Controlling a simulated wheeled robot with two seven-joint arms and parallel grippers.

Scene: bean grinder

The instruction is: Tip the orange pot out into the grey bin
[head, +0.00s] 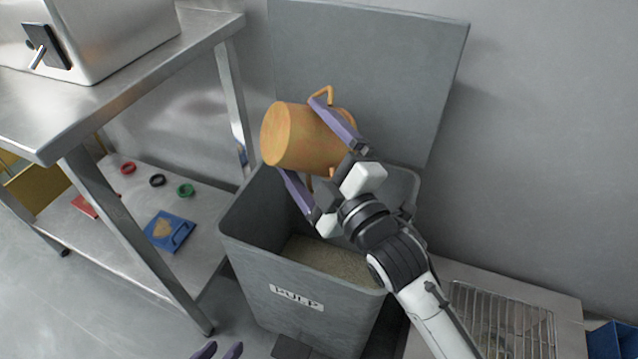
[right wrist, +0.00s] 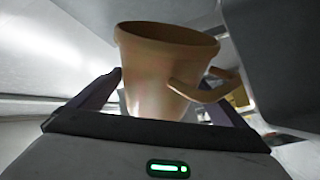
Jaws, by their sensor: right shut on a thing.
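The orange pot (head: 308,138) is held tipped on its side above the grey bin (head: 262,240). A flat round end faces left in the head view, the base as far as I can see. Its inside is hidden. My right gripper (head: 318,140) has its purple fingers either side of the pot and is shut on it. In the right wrist view the pot (right wrist: 160,75) shows its rim and a handle between the fingers. The bin is open, labelled PULP, with grainy matter inside. My left gripper (head: 218,350) shows only two fingertips at the bottom edge, apart and empty.
The bin's raised lid (head: 400,60) stands behind the pot. A wire rack (head: 500,320) lies at the lower right.

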